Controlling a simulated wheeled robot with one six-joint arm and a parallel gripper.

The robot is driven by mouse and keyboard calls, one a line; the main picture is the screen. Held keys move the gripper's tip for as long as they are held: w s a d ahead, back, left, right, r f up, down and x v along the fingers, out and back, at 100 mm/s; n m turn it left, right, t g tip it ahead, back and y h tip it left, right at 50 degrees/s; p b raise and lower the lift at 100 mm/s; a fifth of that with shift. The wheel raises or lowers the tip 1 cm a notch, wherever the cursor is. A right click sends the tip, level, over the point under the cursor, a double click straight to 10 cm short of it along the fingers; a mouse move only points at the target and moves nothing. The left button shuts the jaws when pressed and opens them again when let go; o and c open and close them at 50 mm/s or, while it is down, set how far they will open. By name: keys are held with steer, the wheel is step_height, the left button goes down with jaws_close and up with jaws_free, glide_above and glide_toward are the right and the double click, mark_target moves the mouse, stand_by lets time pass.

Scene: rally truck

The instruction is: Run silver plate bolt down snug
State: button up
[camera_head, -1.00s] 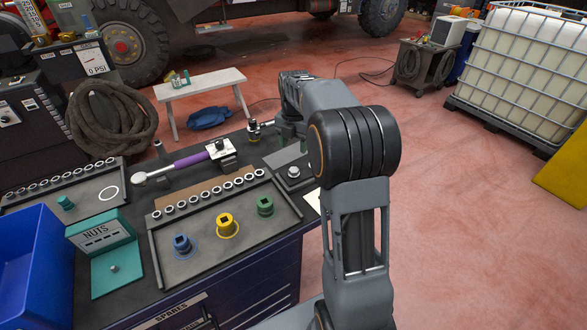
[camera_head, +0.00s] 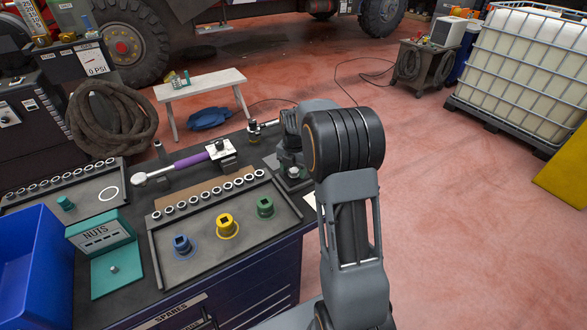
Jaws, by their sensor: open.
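A silver plate (camera_head: 222,154) sits on a dark block on the bench, with a small dark bolt-like piece on its top. A torque wrench with a purple handle (camera_head: 191,160) lies to its left, its handle end close to the plate. My gripper (camera_head: 287,168) points down at the bench's right side, right of the plate and apart from it. It is open; its fingertips are small and partly hidden by my arm. A small dark block with a silver round top (camera_head: 294,173) is right beside or under it; whether they touch I cannot tell.
A socket tray (camera_head: 163,262) holds blue (camera_head: 182,245), yellow (camera_head: 227,226) and green (camera_head: 265,207) sockets. A teal nuts box (camera_head: 103,236) and blue bin (camera_head: 32,268) are at left.

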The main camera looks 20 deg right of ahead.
steer(key=shift+c, duration=0.2)
steer(key=c, duration=0.9)
